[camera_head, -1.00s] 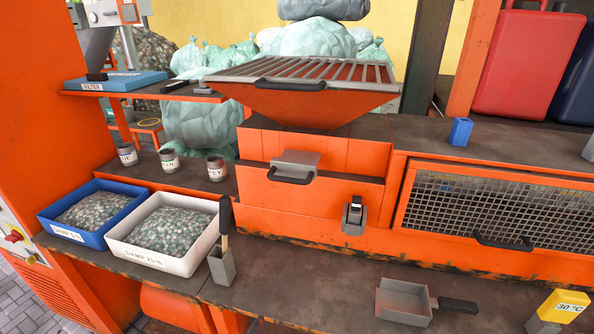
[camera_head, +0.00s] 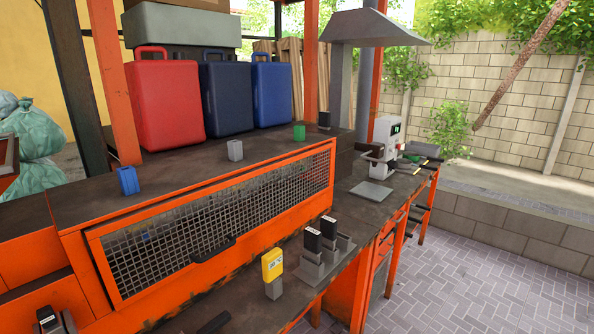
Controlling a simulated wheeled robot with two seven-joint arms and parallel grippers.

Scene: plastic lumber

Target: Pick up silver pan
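The silver pan is mostly below the picture's bottom edge in the head view. Only a dark bar, which looks like its black handle (camera_head: 213,323), shows at the bottom on the dark front worktop (camera_head: 245,312). The pan's metal body is out of view.
A yellow gauge on a grey block (camera_head: 272,272) and black-topped grey posts (camera_head: 322,245) stand right of the handle. Behind is the orange mesh door (camera_head: 215,225) with its dark handle (camera_head: 213,249). A flat grey plate (camera_head: 370,193) and a white machine (camera_head: 384,140) are farther right.

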